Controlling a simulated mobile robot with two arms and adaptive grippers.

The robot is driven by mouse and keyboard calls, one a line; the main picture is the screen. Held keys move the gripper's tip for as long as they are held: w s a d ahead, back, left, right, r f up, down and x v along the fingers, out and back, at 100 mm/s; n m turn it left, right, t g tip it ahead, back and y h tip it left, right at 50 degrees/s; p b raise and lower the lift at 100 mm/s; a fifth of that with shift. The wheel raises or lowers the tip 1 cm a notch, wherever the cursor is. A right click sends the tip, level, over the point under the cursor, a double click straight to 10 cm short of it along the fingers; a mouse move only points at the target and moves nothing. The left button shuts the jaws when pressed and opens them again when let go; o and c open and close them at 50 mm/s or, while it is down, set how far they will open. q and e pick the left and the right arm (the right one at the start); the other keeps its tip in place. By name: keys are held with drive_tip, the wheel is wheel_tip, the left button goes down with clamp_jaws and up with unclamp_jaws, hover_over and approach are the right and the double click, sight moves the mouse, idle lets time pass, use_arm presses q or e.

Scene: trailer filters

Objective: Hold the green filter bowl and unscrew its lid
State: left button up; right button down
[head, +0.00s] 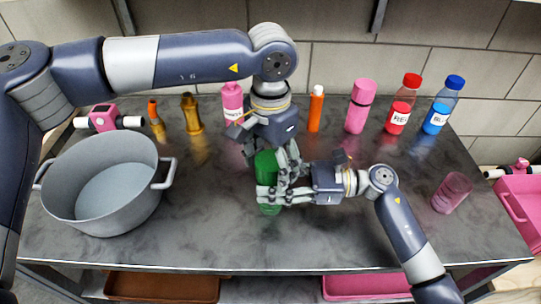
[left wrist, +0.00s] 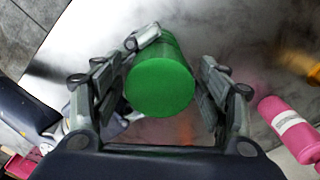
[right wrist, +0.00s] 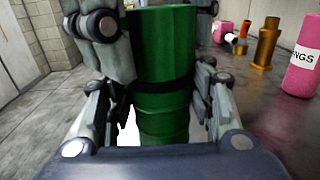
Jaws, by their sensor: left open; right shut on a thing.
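The green filter bowl (head: 268,207) stands upright at the middle of the metal table; it also shows in the right wrist view (right wrist: 162,115). Its green lid (head: 265,163) is on top, with a dark seam below it. My right gripper (head: 268,194) comes from the right and is shut around the bowl below the seam. My left gripper (head: 276,158) points down from above, open, with its fingers on either side of the lid. In the left wrist view the round lid top (left wrist: 160,87) lies between the open fingers, with a gap at the right finger.
A grey pot (head: 105,190) stands at the left. Along the back stand a pink bottle (head: 233,103), orange and brass parts, an orange bottle (head: 316,108), another pink bottle (head: 359,106), and red (head: 402,105) and blue (head: 441,106) bottles. A pink cup (head: 451,193) is at the right. The front table is clear.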

use_arm(q)
drive_tip(key=shift+c, duration=0.3)
drive_tip(key=c, duration=1.1)
drive_tip(key=n, duration=0.5)
drive_tip(key=shift+w, duration=0.1)
drive_tip(key=shift+a+n, duration=0.1)
drive_tip(key=shift+n, duration=0.6)
drive_tip(key=shift+w, duration=0.1)
drive_tip(key=shift+a, duration=0.2)
drive_tip(key=o, duration=1.2)
drive_tip(key=shift+d, duration=0.1)
drive_tip(key=shift+d+r, duration=0.1)
